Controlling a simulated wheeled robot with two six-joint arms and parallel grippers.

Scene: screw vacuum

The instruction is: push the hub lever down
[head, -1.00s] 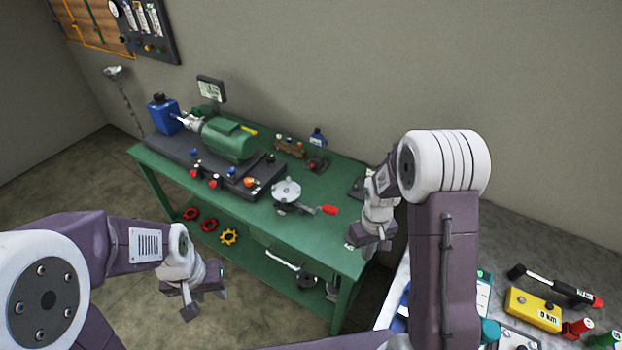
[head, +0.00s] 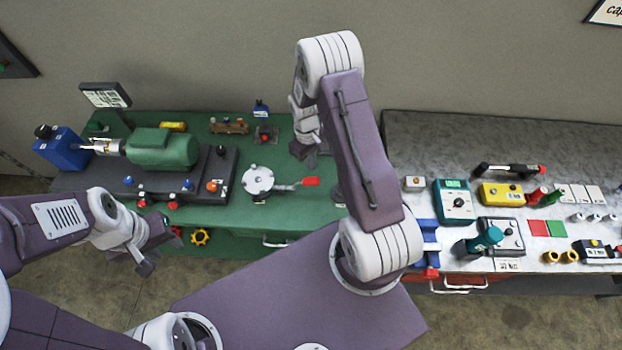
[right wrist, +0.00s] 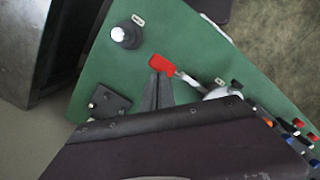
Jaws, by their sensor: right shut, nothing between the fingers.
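The silver round hub (head: 257,180) sits on the green bench, its lever (head: 285,187) sticking out to the right and ending in a red grip (head: 310,181). In the right wrist view the red grip (right wrist: 175,64) lies just beyond my right fingertips (right wrist: 159,78), with part of the hub (right wrist: 222,93) behind my arm. My right gripper (head: 310,158) is shut and empty, behind the grip in the head view; whether it touches the grip is unclear. My left gripper (head: 150,262) hangs in front of the bench, away from the hub; its jaw gap is unclear.
On the green bench (head: 220,216) stand a green motor (head: 163,149) on a dark base, a blue container (head: 62,149) and small fittings. A grey table (head: 440,140) at right carries meters and tools.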

